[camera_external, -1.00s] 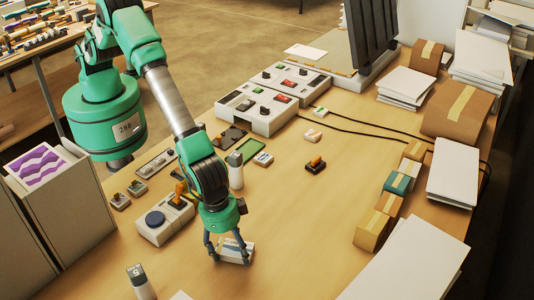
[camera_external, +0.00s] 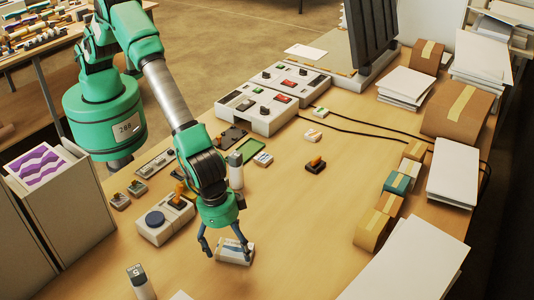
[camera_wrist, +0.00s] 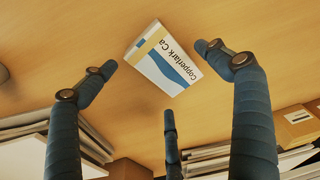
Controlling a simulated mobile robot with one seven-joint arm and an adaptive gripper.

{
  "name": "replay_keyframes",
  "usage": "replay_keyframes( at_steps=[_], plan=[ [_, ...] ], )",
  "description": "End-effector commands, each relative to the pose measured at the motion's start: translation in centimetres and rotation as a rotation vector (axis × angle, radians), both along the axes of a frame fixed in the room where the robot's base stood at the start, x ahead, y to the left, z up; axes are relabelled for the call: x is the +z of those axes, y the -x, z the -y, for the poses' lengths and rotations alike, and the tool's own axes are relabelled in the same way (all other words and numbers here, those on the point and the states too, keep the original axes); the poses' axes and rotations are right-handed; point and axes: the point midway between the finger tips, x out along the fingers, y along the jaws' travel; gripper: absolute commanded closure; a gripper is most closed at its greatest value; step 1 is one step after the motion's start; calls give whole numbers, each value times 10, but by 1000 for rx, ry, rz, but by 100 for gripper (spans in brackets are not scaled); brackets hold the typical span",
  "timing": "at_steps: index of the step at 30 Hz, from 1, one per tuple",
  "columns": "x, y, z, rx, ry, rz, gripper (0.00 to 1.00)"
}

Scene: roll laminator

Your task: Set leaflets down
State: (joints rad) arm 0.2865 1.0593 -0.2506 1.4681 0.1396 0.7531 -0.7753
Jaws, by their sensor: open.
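The leaflets (camera_external: 234,252) are a small white stack with a blue and tan printed top, lying on the wooden table. In the wrist view the leaflets (camera_wrist: 164,58) show the words "Copperlark Ca" and lie between and beyond the fingertips. My gripper (camera_external: 226,250) is open just above and around the leaflets in the external view. In the wrist view my gripper (camera_wrist: 160,85) has its blue-grey fingers spread, with visible gaps between the fingertips and the leaflets.
A box with a blue round knob (camera_external: 163,221) stands left of my gripper. A white bottle (camera_external: 236,170) stands behind it and another bottle (camera_external: 140,283) stands at the front left. Small cartons (camera_external: 372,230) line the right.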

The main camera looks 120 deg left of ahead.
Motion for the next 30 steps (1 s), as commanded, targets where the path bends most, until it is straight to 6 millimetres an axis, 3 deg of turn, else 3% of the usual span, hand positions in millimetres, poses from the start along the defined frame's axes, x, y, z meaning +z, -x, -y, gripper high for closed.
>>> replay_keyframes(
  at_steps=[18, 30],
  plan=[
    [85, 11, 5, 1, 1, 3, 12],
    [100, 14, 6, 0, 0, 0, 12]
  ],
)
